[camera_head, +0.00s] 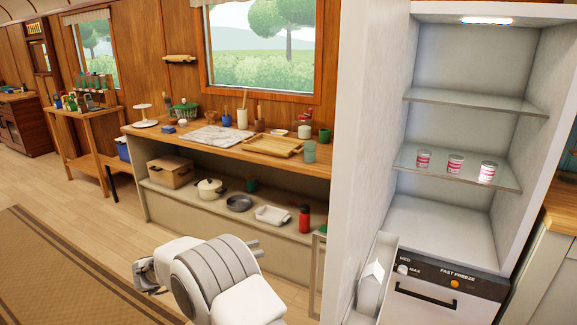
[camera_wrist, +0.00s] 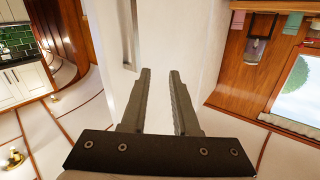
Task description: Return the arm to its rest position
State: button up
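My gripper (camera_wrist: 161,74) shows in the wrist view with its two dark fingers apart and nothing between them. In the head view my white and grey arm (camera_head: 215,275) is folded at the bottom centre, in front of the low counter. The fingers are not clear there, being partly hidden by the arm.
An open fridge (camera_head: 342,150) stands at right, with three cans (camera_head: 455,163) on a glass shelf and a carton (camera_head: 372,283) in its door. A wooden counter (camera_head: 225,147) holds kitchenware, with a pot (camera_head: 209,188) and pan below. Floor at left is open, with a rug (camera_head: 60,275).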

jog(key=w+d+r+n+t+y+p, duration=0.15)
jog(key=w+r+t+y, duration=0.35)
jog(key=r, duration=0.5)
jog(key=w+d+r+n+t+y, duration=0.2)
jog(key=w+d+r+t+y, duration=0.1)
jog(key=w+r, duration=0.5)
jog(key=s+d+r+n+t+y+p, duration=0.1)
jog(key=s+d+r+n+y, duration=0.2)
jog(key=r, duration=0.4)
jog(key=s+r+n+y+p, duration=0.1)
jog(key=s+r+n+y, duration=0.15)
jog(key=r+y, duration=0.35)
jog(key=s+d+f+n+g+p, duration=0.1)
jog(key=s+d+f+g, duration=0.2)
jog(key=s, duration=0.9)
jog(key=s+d+f+n+g+h+p, duration=0.1)
jog(key=s+d+f+g, duration=0.3)
jog(key=s+d, duration=0.5)
jog(key=s+d+f+n+g+p, duration=0.1)
jog(key=s+d+f+g, duration=0.3)
jog(key=s, duration=1.1)
jog(key=shift+s+d+f+n, duration=0.25)
jog(key=shift+d+f+n, duration=0.25)
jog(key=shift+d+n, duration=0.45)
